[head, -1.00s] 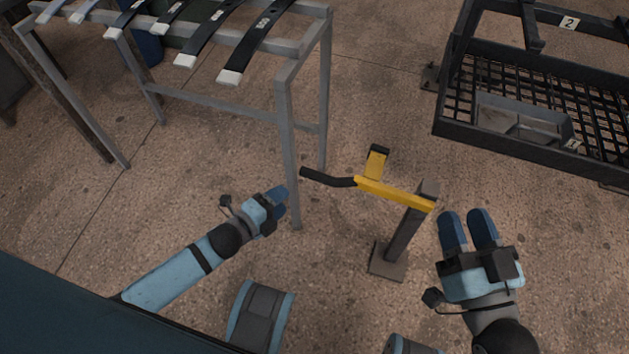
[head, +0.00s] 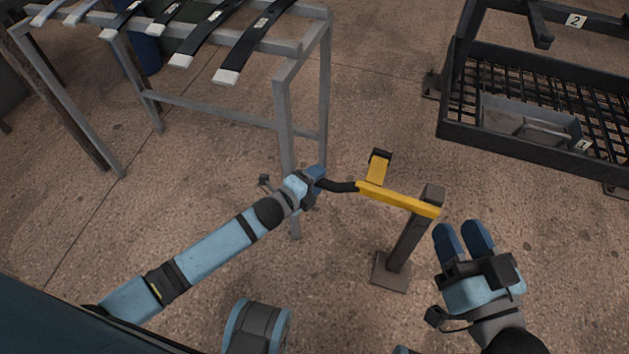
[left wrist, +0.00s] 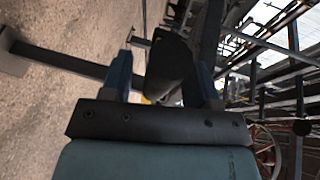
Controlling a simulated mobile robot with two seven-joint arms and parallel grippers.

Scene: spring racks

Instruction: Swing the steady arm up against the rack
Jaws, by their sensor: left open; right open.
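The steady arm (head: 398,199) is a yellow bar on a dark post with a foot plate (head: 391,271). It carries a short yellow upright with a black pad, and a black curved handle (head: 341,187) reaches left from it. My left gripper (head: 318,178) is at the handle's free end in the head view. In the left wrist view the open fingers (left wrist: 162,80) stand on either side of the dark handle (left wrist: 170,68), with a gap visible at the left. My right gripper (head: 463,240) is open and empty, to the right of the post.
A grey metal rack (head: 284,110) with several dark leaf springs lying across its top (head: 240,50) stands behind my left gripper. A black mesh-floored rack (head: 470,137) marked 2 holds a grey tray (head: 530,120) at upper right.

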